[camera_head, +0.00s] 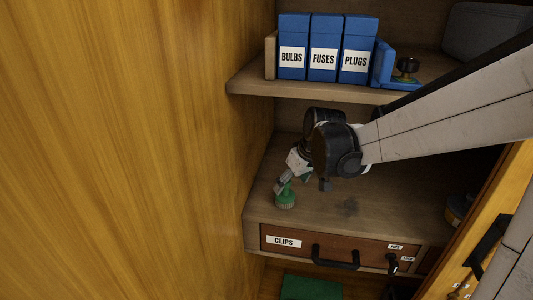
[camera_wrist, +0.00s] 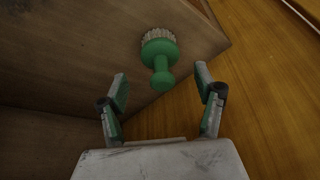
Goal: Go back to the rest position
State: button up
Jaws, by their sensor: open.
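My gripper (camera_wrist: 161,82) is open in the wrist view, with its two green-padded fingers apart and nothing held. A green knobbed brush (camera_wrist: 160,52) with pale bristles lies just beyond the fingertips, its round knob pointing back between them. In the head view, my gripper (camera_head: 281,187) hangs over the lower shelf, close above the green brush (camera_head: 285,200).
Blue boxes labelled BULBS (camera_head: 292,57), FUSES (camera_head: 323,58) and PLUGS (camera_head: 355,60) stand on the upper shelf (camera_head: 300,91), above my arm. A CLIPS drawer (camera_head: 300,244) with a black handle is below. A wooden panel (camera_head: 130,150) fills the left.

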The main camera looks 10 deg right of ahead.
jog(key=s+r+m+t, duration=0.1)
jog(key=s+r+m, duration=0.1)
jog(key=s, duration=0.9)
jog(key=s+a+r+m+t+h, duration=0.1)
jog(key=s+r, duration=0.4)
jog(key=s, duration=0.6)
jog(key=shift+s+m+t+h, duration=0.3)
jog(key=shift+s+m+t, duration=0.1)
jog(key=shift+m+t, duration=0.1)
jog(key=shift+o, duration=0.8)
